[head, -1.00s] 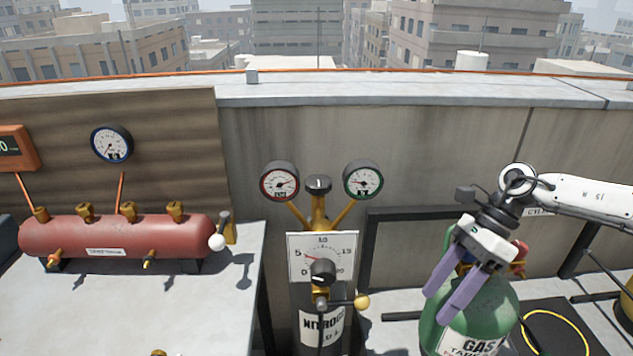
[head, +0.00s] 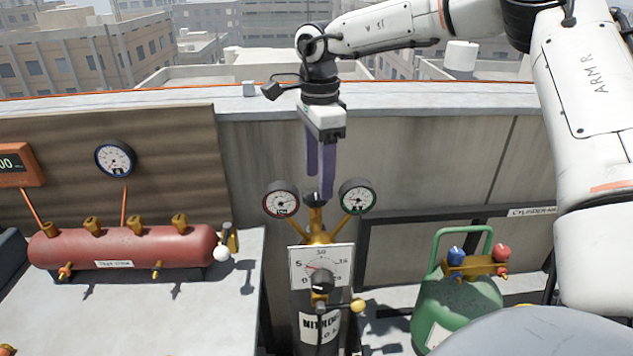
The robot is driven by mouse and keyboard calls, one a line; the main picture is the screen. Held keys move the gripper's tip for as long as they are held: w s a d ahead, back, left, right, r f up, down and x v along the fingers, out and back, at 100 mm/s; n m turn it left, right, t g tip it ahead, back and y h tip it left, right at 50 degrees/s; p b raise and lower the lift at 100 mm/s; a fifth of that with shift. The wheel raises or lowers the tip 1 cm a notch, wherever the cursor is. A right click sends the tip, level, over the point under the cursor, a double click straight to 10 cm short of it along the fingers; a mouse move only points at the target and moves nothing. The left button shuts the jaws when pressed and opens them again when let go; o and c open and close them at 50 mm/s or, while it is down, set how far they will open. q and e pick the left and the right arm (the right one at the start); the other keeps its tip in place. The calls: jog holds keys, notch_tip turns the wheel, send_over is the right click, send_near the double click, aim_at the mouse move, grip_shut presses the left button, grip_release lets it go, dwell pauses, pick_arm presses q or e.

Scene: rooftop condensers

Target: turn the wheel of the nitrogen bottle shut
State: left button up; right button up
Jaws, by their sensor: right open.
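The nitrogen bottle (head: 320,326) is dark with a white label and stands against the parapet wall, low in the middle. Its brass valve (head: 317,222) carries a dark wheel (head: 312,197) on top, partly hidden by my fingers. My right gripper (head: 319,186) points down over this wheel, its two purple fingers apart with nothing seen between them. The fingertips overlap the wheel in the picture; I cannot tell whether they touch it. My left gripper is out of view.
Two round gauges (head: 281,200) (head: 357,196) flank the valve closely. A square dial plate (head: 321,265) and a black knob (head: 320,281) sit below. The red tank (head: 120,246) lies on the left bench. A green gas cylinder (head: 458,305) stands at right.

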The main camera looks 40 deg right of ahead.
aim_at(318, 192)
jog(key=shift+w+f, duration=0.1)
jog(key=shift+f, duration=1.4)
jog(key=shift+a, duration=0.1)
jog(key=shift+c, duration=0.4)
